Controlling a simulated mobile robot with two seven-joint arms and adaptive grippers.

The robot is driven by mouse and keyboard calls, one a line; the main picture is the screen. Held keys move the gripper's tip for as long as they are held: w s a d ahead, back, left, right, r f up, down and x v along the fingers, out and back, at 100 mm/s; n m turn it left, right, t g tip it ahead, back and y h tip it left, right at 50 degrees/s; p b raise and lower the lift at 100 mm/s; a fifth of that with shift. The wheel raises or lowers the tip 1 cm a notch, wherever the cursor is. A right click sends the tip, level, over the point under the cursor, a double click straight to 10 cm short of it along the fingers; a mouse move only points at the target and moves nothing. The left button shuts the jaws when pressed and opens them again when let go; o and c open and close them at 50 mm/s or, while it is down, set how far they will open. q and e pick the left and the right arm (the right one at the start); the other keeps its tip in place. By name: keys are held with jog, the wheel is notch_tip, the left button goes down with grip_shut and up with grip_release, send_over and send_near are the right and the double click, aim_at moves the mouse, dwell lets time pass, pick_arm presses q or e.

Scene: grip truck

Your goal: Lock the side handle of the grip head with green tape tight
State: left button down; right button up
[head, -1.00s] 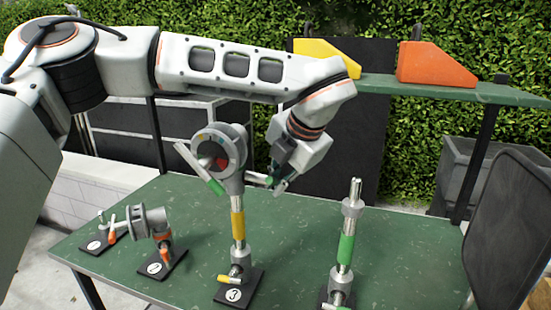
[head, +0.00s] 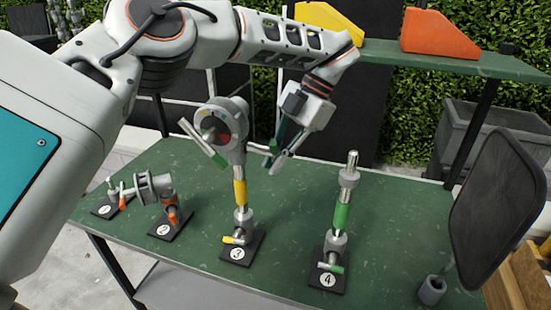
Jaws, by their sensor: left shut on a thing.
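The grip head (head: 236,113) sits on top of stand 3, a chrome post with a yellow tape band (head: 240,191). It is a grey disc with a red and dark face. My right gripper is out of view.
Stand 4 (head: 341,217), with green tape and a green T-handle, stands to the right. Stands with orange handles (head: 165,205) are at the left of the green table (head: 285,215). A black mesh panel (head: 497,205) stands right. A shelf with yellow and orange wedges (head: 440,34) is behind.

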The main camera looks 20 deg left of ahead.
pick_arm(q)
jog(key=shift+r, duration=0.25)
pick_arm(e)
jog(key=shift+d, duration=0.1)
pick_arm(q)
jog(key=c, duration=2.2)
grip_release()
jog(key=shift+o, duration=0.5)
jog(key=shift+s, duration=0.1)
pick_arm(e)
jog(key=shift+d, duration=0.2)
pick_arm(q)
jog(key=shift+f, duration=0.1)
jog(key=v, duration=0.7)
jog(key=shift+r, duration=0.25)
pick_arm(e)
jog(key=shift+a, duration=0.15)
pick_arm(q)
jog(key=shift+w+d+f, duration=0.1)
jog(key=shift+w+d, duration=0.1)
